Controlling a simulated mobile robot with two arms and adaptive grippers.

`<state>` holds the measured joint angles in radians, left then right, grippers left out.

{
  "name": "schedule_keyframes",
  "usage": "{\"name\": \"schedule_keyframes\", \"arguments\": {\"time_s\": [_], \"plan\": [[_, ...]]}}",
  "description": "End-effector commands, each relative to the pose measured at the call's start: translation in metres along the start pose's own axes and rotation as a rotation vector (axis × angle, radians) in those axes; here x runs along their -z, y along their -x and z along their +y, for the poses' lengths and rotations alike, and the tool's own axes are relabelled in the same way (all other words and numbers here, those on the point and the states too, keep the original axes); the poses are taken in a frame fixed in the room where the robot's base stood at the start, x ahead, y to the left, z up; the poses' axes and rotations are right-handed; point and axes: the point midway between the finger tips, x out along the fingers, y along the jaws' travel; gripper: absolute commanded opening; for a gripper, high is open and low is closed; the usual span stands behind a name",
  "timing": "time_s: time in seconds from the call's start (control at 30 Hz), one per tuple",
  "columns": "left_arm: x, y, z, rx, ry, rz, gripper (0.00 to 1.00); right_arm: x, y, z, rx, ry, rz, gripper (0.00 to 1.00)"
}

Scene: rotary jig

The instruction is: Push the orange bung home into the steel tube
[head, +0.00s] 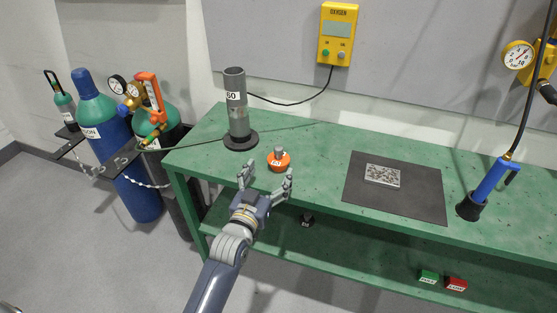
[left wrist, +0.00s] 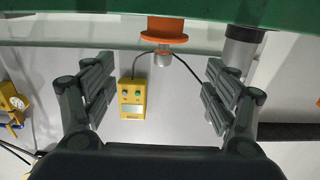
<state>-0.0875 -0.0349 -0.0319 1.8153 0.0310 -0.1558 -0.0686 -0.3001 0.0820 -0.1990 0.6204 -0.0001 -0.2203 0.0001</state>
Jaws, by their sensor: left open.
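The orange bung (head: 279,160), with a grey knob on top and a small label, stands upright on the green bench near its front edge. The steel tube (head: 237,105), marked "60", stands upright in a dark round base behind and left of the bung. My left gripper (head: 268,174) is open and empty just in front of the bung, its fingers pointing towards it. In the left wrist view, which is upside down, the bung (left wrist: 168,34) is at the top between the open fingers but beyond them. The tube (left wrist: 241,46) is right of it, partly cut off. My right gripper is out of view.
A dark mat (head: 408,208) with a grey patterned plate (head: 382,175) lies mid-bench. A blue torch-like tool (head: 489,182) stands in a black holder at right. A yellow oxygen meter (head: 338,34) hangs on the wall. Gas cylinders (head: 115,140) stand left. Green bench is clear between bung and mat.

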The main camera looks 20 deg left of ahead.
Motion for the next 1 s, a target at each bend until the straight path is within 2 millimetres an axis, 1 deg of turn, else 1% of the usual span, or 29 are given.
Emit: {"name": "schedule_keyframes", "arguments": {"time_s": [0.03,0.2,0.47,0.7,0.83,1.0], "plan": [[0.002,-0.01,0.0,0.0,0.0,0.001,0.79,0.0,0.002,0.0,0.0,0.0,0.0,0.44],[0.002,-0.033,0.0,0.0,0.0,0.0,0.79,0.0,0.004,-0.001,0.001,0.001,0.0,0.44],[0.001,-0.049,-0.001,-0.001,0.0,-0.002,0.79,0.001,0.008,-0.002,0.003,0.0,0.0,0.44],[-0.001,-0.08,-0.005,-0.001,0.001,-0.002,0.79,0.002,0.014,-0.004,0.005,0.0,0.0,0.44],[-0.001,-0.09,-0.005,-0.001,0.001,-0.002,0.79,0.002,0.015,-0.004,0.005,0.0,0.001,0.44],[-0.002,-0.093,-0.005,-0.001,0.001,-0.002,0.79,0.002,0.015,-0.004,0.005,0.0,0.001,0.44]]}}
